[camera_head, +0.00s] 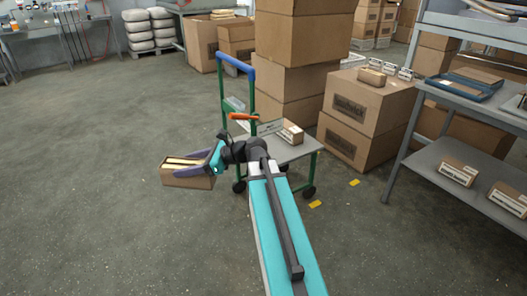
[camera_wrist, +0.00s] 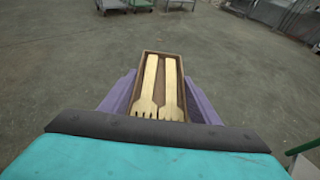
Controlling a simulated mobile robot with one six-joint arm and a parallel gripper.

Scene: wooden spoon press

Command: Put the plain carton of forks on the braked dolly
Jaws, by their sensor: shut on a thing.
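A small brown open carton (camera_head: 190,182) holds pale wooden forks, and no label shows on its visible side. In the wrist view the carton (camera_wrist: 162,53) shows two forks lying side by side. My gripper (camera_head: 182,167) has its purple fingers closed on the carton's two sides, also in the wrist view (camera_wrist: 160,90). The carton is held left of a green-framed dolly with a blue handle and a grey deck (camera_head: 297,152). A labelled carton (camera_head: 291,133) stands on the deck. An orange lever (camera_head: 243,117) shows near the handle. My arm hides part of the deck.
Stacked large boxes (camera_head: 365,103) stand behind and right of the dolly. A grey shelf rack (camera_head: 480,193) with labelled cartons (camera_head: 458,172) is at the right. Yellow marks (camera_head: 315,204) lie on the floor. The floor (camera_head: 90,160) at the left is clear.

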